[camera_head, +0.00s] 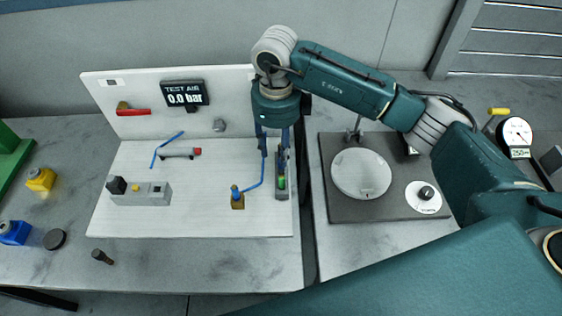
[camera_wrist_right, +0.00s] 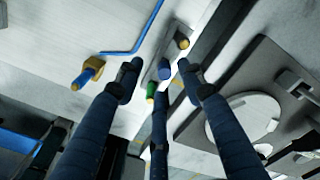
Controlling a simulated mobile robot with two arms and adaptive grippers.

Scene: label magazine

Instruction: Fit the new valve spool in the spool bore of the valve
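The right gripper (camera_head: 275,150) points down over a narrow grey holder (camera_head: 282,190) on the right edge of the white board. Its fingers are spread around the holder area, with nothing clearly held. The holder carries a small green piece (camera_head: 281,183). In the right wrist view, the green piece (camera_wrist_right: 151,90), a blue piece (camera_wrist_right: 164,69) and a brass-coloured end (camera_wrist_right: 183,42) show near the fingertips (camera_wrist_right: 158,82). I cannot tell which is the new spool. A grey block with a black knob (camera_head: 141,193), possibly the valve, lies at the board's left. Its bore is not discernible. My left gripper is out of view.
A brass fitting (camera_head: 237,200) with blue tubing stands just left of the holder. A dark plate with a white disc (camera_head: 361,173) lies right of the board. A small dark cylinder (camera_head: 102,256) and black puck (camera_head: 54,239) lie on the table's front left.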

